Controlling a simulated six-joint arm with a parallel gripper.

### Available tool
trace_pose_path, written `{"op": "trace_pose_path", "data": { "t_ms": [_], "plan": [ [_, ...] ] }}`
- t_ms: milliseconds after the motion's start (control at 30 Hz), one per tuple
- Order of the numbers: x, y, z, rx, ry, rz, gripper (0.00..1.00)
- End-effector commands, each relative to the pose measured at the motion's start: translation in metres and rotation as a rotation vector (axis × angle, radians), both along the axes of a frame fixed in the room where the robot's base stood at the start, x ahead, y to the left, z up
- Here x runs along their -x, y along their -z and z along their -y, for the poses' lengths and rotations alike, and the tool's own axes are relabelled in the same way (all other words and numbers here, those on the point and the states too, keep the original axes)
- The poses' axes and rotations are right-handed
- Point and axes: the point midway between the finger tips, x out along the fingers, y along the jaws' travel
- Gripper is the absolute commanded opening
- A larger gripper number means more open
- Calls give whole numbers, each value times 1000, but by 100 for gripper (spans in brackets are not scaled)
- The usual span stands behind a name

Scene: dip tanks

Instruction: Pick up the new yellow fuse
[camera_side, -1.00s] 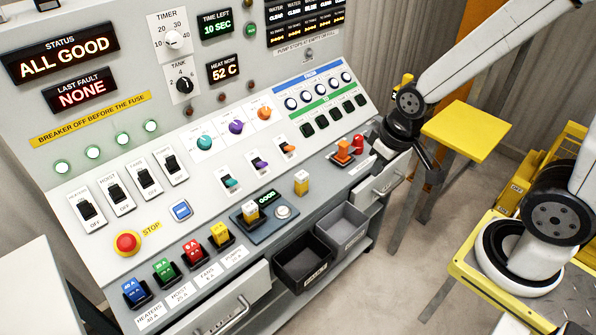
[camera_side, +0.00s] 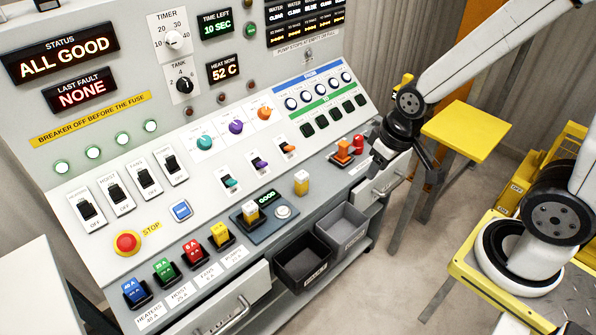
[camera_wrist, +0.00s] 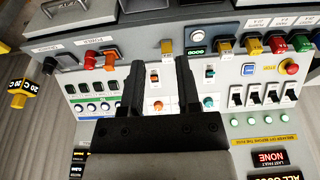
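Several yellow fuses show. A similar fuse (camera_side: 250,212) sits in the tester (camera_side: 265,222), whose display reads GOOD. A third yellow fuse (camera_side: 220,233) is in the PUMPS socket, at the right end of the fuse row. The frames do not mark which fuse is new. My gripper (camera_wrist: 159,65) is open and empty, above the right part of the console, apart from every fuse.
Blue (camera_side: 133,290), green (camera_side: 164,269) and red (camera_side: 193,251) fuses fill the other sockets. A black bin (camera_side: 303,262) and grey bin (camera_side: 342,228) hang below the ledge. Orange (camera_side: 342,152) and red (camera_side: 358,144) pieces stand right of the loose fuse. A yellow stool (camera_side: 463,130) stands farther right.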

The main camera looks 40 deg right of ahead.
Motion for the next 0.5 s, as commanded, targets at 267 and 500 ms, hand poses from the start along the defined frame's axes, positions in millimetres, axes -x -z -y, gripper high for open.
{"op": "trace_pose_path", "data": {
  "t_ms": [267,500],
  "plan": [
    [0,0,0,0,0,0,79],
    [-3,0,-1,1,-13,-2,79]
  ]
}}
